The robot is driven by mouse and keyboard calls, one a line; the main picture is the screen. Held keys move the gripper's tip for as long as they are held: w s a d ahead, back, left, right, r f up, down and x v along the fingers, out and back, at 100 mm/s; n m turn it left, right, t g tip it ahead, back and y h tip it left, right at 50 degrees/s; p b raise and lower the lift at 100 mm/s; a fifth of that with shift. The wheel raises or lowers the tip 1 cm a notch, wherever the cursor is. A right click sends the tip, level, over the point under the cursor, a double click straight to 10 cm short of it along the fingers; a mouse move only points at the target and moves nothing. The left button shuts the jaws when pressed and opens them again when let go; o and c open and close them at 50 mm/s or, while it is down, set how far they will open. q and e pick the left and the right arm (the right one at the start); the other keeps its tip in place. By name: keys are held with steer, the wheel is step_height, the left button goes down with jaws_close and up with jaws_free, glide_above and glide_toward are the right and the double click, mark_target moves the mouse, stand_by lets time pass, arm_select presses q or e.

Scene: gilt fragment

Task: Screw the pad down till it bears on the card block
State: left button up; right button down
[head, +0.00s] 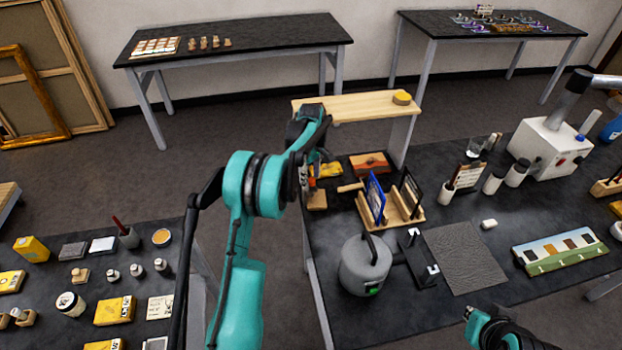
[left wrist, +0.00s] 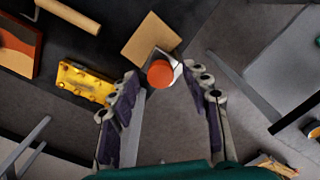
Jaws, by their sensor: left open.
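In the left wrist view an orange round disc (left wrist: 161,74), seen from above, sits on a pale metal part at the edge of a tan square block (left wrist: 151,40). The disc looks like the clamp's knob and the block like the card block; the pad is hidden. My left gripper (left wrist: 163,86) is open, its fingers on either side below the disc, apart from it as far as I can tell. In the head view, the left gripper (head: 304,172) is near the orange part (head: 312,183) and tan block (head: 317,201) at the table's left edge. My right gripper (head: 470,313) is low in view, its fingers unclear.
A yellow studded piece (left wrist: 86,81) and a wooden-handled tool (left wrist: 68,15) lie close by. A wooden rack (head: 402,216) with frames and a grey pot (head: 364,265) stand on the black table. A wooden shelf (head: 350,107) rises behind; open floor lies left.

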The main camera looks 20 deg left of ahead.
arm_select(q)
steer(key=shift+f, duration=0.1)
jaws_close()
steer(key=shift+m, duration=0.4)
